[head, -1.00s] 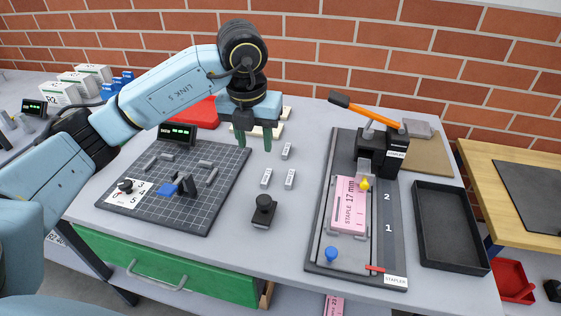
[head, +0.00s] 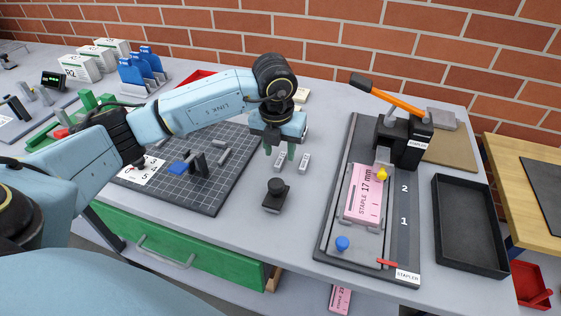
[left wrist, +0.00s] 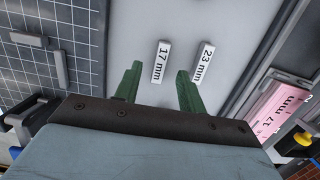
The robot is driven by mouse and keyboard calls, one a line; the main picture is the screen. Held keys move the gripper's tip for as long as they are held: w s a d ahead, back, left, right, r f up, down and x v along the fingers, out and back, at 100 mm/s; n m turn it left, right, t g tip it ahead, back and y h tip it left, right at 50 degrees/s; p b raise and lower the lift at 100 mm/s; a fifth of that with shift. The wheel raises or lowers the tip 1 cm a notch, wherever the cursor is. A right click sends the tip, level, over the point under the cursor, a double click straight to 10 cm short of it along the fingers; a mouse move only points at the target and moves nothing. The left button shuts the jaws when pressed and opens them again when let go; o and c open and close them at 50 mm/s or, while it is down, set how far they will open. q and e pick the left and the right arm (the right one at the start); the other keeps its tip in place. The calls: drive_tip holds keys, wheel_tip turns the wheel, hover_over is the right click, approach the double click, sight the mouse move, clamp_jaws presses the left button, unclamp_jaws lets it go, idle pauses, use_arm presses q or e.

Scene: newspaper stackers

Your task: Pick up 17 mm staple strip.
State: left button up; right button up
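The 17 mm staple strip is a small light-grey bar with a white label, lying on the grey table; it shows in the left wrist view (left wrist: 162,60) and the head view (head: 280,165). The similar 23 mm strip (left wrist: 203,62) lies just to its right, also in the head view (head: 304,163). My left gripper (head: 279,153) is open and points down above the strips. In the left wrist view, the 17 mm strip appears between its green fingertips (left wrist: 160,70), with no visible contact. The 23 mm strip is outside the right finger. My right gripper is not in view.
A black knobbed stamp-like block (head: 276,196) stands just in front of the strips. The stapler base (head: 330,231) with a pink 17 mm card (head: 365,192) is to the right, beside a black tray (head: 469,238). A dark grid board (head: 212,195) lies left.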

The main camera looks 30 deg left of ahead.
sight(280, 161)
use_arm(q)
drive_tip(key=shift+w+f, duration=0.1)
drive_tip(key=shift+f, duration=0.75)
drive_tip(key=shift+w+f, duration=0.1)
drive_tip(key=shift+f, duration=0.3)
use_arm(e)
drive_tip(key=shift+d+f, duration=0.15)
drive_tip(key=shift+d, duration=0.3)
use_arm(q)
drive_tip(key=shift+c, duration=0.4)
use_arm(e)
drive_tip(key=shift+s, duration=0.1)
use_arm(q)
clamp_jaws()
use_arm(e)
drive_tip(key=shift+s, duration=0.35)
